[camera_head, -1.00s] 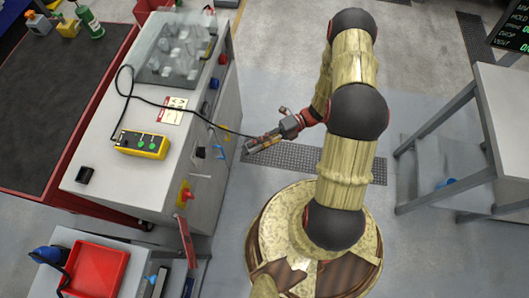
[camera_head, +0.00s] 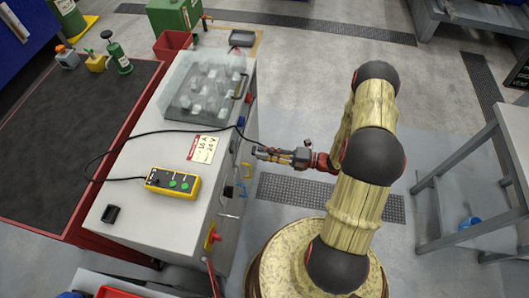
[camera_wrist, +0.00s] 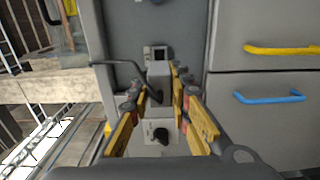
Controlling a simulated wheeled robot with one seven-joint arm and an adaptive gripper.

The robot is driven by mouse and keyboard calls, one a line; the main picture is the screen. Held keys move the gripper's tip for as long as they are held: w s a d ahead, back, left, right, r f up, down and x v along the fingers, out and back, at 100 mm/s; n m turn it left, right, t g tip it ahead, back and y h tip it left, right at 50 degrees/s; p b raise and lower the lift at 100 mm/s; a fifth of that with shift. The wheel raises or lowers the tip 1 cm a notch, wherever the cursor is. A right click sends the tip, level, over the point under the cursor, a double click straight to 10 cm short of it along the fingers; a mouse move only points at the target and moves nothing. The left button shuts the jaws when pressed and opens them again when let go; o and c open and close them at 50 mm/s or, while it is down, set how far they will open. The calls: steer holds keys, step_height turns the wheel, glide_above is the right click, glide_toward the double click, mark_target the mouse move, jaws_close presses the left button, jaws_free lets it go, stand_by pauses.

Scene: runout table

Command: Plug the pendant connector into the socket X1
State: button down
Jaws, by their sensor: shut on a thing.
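The yellow pendant (camera_head: 172,183) with green buttons lies on the grey cabinet's top (camera_head: 135,222). Its black cable (camera_head: 112,153) loops over the top and down the front to my gripper (camera_head: 262,153), beside the cabinet front. In the wrist view my gripper (camera_wrist: 157,92) is shut on the pendant connector (camera_wrist: 158,75), a small grey block with the cable bending out of it. Just beyond it, a dark square fitting (camera_wrist: 157,52) shows on the grey front panel. I cannot read an X1 mark or tell whether connector and fitting touch.
A black rotary knob (camera_wrist: 160,136) sits on a pale plate low between the fingers. Drawers with a yellow handle (camera_wrist: 283,49) and a blue handle (camera_wrist: 270,97) are at right. A clear-lidded case (camera_head: 205,85) stands on the cabinet top. Floor beside the cabinet is open.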

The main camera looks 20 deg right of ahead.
mark_target(256, 150)
steer(key=shift+p+x, duration=0.3)
steer(key=shift+x, duration=2.55)
steer(key=shift+r+p, duration=0.1)
steer(key=shift+p, duration=0.4)
steer(key=shift+x, duration=1.35)
steer(key=c, duration=1.6)
jaws_free()
steer(key=v, duration=1.2)
